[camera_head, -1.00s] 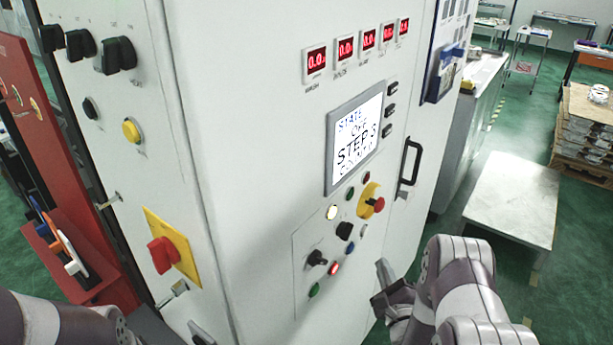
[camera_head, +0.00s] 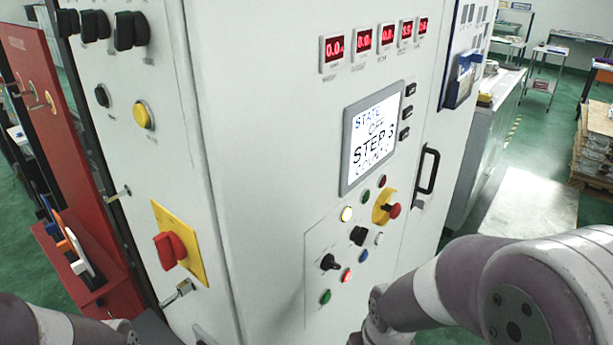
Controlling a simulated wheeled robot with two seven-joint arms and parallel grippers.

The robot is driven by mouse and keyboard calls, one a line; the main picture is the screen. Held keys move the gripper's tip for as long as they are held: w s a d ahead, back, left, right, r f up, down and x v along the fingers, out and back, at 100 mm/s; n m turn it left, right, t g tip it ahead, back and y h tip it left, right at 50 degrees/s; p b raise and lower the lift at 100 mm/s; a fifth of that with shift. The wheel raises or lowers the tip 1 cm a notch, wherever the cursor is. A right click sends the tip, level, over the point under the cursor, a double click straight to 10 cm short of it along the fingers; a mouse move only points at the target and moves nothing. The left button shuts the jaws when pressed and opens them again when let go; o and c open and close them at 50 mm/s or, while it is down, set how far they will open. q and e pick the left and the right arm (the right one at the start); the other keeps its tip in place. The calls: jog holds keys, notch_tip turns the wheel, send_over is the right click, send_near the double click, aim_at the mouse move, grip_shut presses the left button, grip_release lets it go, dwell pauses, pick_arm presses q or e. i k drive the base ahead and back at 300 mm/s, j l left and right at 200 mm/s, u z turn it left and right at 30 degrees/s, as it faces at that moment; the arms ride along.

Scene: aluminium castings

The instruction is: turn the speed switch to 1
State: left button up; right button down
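The white control cabinet has a lower panel with two black rotary switches: one at lower left (camera_head: 330,262) and one higher to its right (camera_head: 358,236). Their labels are too small to read, so I cannot tell which is the speed switch or its setting. My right arm comes in from the right, and its gripper (camera_head: 356,339) is at the bottom edge, below the panel and mostly cut off. Whether it is open or shut does not show. My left forearm (camera_head: 60,325) is at the bottom left; its gripper is not in view.
A yellow-backed emergency stop (camera_head: 393,210) and several coloured buttons surround the switches. A red main switch (camera_head: 170,250) is on the left face. A black door handle (camera_head: 428,172) stands out to the right.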

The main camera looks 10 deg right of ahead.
aim_at(358, 235)
jog(key=k+l+z, duration=0.2)
jog(key=l, duration=0.55)
jog(key=l+z, duration=0.2)
jog(key=l, duration=0.5)
jog(key=i, duration=0.05)
